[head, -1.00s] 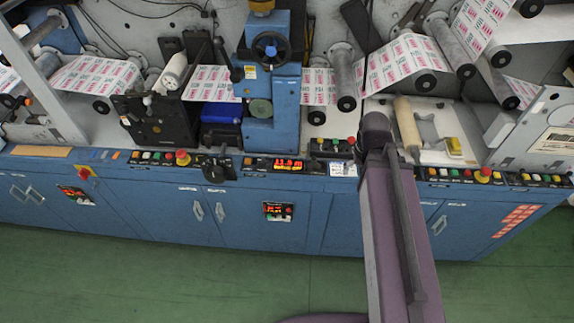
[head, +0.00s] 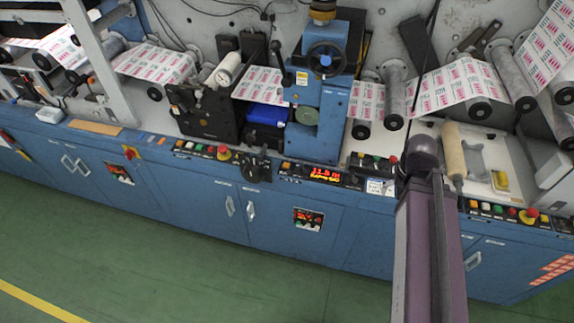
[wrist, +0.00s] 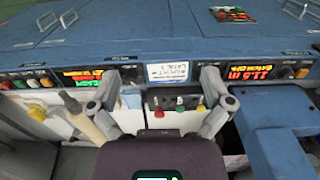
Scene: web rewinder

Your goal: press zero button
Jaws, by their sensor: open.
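No button that I can read as zero stands out; the small button labels are too blurred. A red digital display (head: 325,174) sits on the console's front strip, with a small control box (head: 373,162) of coloured buttons to its right. In the wrist view, this display (wrist: 250,72) is at the upper right and the control box (wrist: 178,103) is in the middle. My gripper (wrist: 160,74) is open and empty, its fingers on either side of a white label (wrist: 168,73) on the strip. I cannot tell its distance from the panel. In the head view my arm hides it.
The blue cabinet (head: 190,205) fills the front, with a black rotary switch (head: 254,165) and a red emergency button (head: 224,153) on its strip. A blue column with a handwheel (head: 326,60) and printed web rolls stand behind. Green floor (head: 130,255) is free in front.

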